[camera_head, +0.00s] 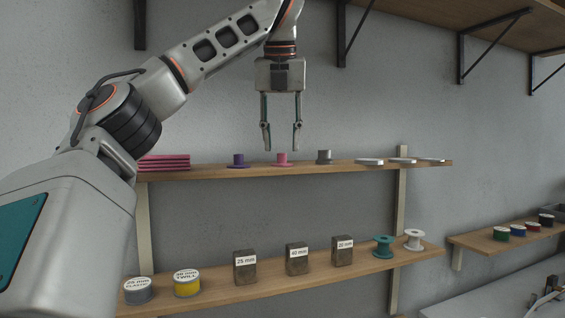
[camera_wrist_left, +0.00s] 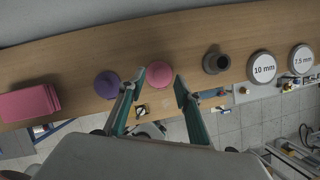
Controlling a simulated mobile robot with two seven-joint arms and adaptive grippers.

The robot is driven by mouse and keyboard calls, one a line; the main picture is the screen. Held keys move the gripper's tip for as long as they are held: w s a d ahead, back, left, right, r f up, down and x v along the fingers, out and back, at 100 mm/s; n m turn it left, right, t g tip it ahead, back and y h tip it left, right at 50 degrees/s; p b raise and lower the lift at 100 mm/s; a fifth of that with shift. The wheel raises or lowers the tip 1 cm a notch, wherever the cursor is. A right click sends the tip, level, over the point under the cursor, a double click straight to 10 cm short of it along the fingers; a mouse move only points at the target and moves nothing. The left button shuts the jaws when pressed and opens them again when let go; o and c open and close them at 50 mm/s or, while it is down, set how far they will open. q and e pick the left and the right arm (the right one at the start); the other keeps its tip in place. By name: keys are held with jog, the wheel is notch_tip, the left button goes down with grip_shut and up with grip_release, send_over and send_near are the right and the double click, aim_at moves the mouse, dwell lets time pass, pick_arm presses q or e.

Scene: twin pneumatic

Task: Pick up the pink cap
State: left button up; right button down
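The pink cap (camera_head: 282,160) stands upright on the upper wooden shelf, between a purple cap (camera_head: 238,160) and a grey cap (camera_head: 324,157). My left gripper (camera_head: 281,148) is open and points down just above the pink cap, with nothing between its fingers. In the left wrist view the pink cap (camera_wrist_left: 159,74) shows from above, between and beyond the two open fingertips (camera_wrist_left: 155,80); I see no contact. The purple cap (camera_wrist_left: 107,84) is close to the left finger there. My right gripper is not in view.
The upper shelf (camera_head: 210,172) also holds a pink stack (camera_head: 164,162) at left and several white discs (camera_head: 369,162) at right. The lower shelf (camera_head: 215,298) holds labelled tins, blocks and spools. A side shelf (camera_head: 490,243) with small spools is at right.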

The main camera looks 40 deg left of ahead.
aim_at(281, 157)
pick_arm(q)
jog(key=x, duration=0.3)
jog(key=shift+r, duration=0.1)
jog(key=shift+c, duration=0.9)
jog(key=c, duration=0.7)
jog(key=shift+c, duration=0.2)
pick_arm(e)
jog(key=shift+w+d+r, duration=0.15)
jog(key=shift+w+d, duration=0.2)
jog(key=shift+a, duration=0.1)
pick_arm(q)
jog(key=shift+r, duration=0.15)
